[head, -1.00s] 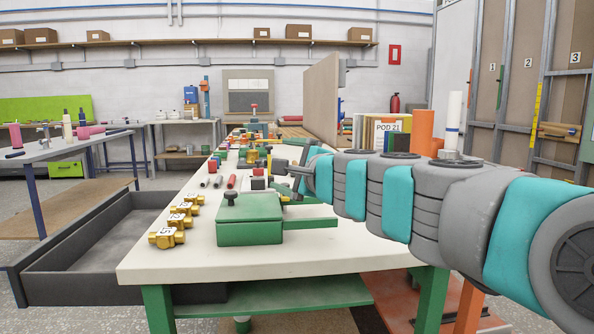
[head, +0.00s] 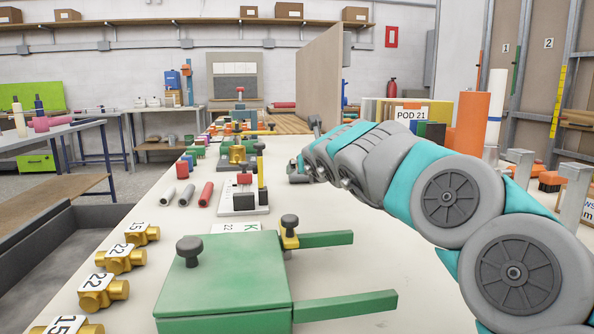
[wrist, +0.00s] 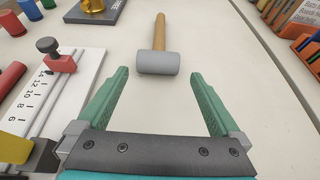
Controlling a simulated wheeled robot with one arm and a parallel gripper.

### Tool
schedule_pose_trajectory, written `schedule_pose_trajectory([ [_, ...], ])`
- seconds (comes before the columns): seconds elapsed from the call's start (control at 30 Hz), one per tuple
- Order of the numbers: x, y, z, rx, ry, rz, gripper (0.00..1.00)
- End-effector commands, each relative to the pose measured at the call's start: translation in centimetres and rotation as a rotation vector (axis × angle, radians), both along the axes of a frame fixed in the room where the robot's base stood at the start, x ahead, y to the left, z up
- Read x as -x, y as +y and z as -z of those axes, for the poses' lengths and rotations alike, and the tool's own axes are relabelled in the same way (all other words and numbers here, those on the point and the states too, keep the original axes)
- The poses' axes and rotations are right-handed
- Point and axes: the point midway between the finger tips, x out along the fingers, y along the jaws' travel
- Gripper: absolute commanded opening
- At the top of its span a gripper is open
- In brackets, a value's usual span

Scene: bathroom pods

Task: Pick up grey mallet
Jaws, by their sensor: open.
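The grey mallet (wrist: 158,63) lies on the pale bench top in the wrist view. Its grey head faces my gripper and its wooden handle points away. My gripper (wrist: 159,76) is open, with its green fingers apart and nothing between them. The mallet head is just beyond the fingertips, roughly centred between them. In the head view my gripper (head: 296,168) is small and partly hidden at the end of my arm. I cannot make out the mallet there.
A white board with a scale and a red clamp (wrist: 62,62) lies to the left of my gripper. In the head view a green box (head: 222,285) and brass fittings (head: 121,258) stand at the near left.

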Motion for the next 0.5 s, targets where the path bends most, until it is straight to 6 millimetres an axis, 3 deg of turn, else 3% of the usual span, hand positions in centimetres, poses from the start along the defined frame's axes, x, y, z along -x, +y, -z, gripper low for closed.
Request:
schedule_pose_trajectory([
  [0.5,-3.9,0.9,2.0,0.005,0.001,0.001,1.00],
])
